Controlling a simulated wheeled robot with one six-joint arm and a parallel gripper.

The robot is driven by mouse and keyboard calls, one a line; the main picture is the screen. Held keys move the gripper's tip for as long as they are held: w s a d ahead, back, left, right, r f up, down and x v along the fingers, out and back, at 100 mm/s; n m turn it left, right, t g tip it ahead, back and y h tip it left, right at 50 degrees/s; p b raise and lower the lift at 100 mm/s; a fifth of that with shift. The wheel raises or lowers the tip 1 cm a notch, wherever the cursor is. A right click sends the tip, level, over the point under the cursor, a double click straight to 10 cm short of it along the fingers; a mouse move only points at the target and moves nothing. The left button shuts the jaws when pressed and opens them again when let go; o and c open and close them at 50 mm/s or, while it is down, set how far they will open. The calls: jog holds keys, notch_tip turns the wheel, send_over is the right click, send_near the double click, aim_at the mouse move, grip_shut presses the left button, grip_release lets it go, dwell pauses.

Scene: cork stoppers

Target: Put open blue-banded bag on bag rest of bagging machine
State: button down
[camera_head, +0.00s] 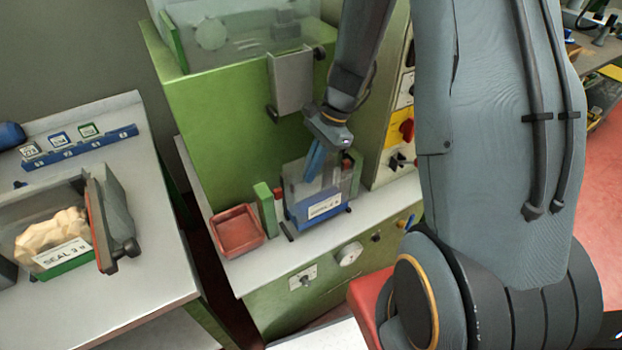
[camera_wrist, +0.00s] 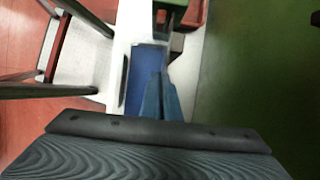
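The open blue-banded bag (camera_head: 318,208) is clear above, with a blue band and a white label low on its front. It stands upright at the light shelf at the foot of the green bagging machine (camera_head: 215,105), below the grey spout. The rest under it is largely hidden. My gripper (camera_head: 313,164) points down from above, its blue fingers at the bag's top edge. In the wrist view the fingers (camera_wrist: 161,82) are close together at one edge of the blue bag (camera_wrist: 140,75) and appear shut on its wall; the contact itself is hard to see.
A red tray (camera_head: 237,231) and a green upright block (camera_head: 265,208) stand left of the bag. A grey spout (camera_head: 291,80) hangs above. The left table (camera_head: 150,260) holds a bin labelled SEAL (camera_head: 62,254) and a blue rack (camera_head: 80,147). Knobs line the machine's right panel.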

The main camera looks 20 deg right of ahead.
jog(key=shift+f, duration=1.85)
jog(key=c, duration=2.1)
grip_release()
jog(key=shift+f, duration=0.15)
jog(key=shift+o, duration=0.4)
jog(key=b+v, duration=0.1)
jog(key=v, duration=1.1)
jog(key=s+a+r+n+h, duration=0.1)
jog(key=s+a+n+h, duration=0.1)
jog(key=s+n, duration=0.4)
jog(key=s+a+r+n+t+h, duration=0.1)
jog(key=s+a+n+h, duration=0.1)
jog(key=s+n, duration=0.5)
jog(key=n, duration=0.3)
jog(key=shift+a+r+t, duration=0.25)
jog(key=shift+r+t, duration=0.05)
jog(key=shift+r, duration=0.05)
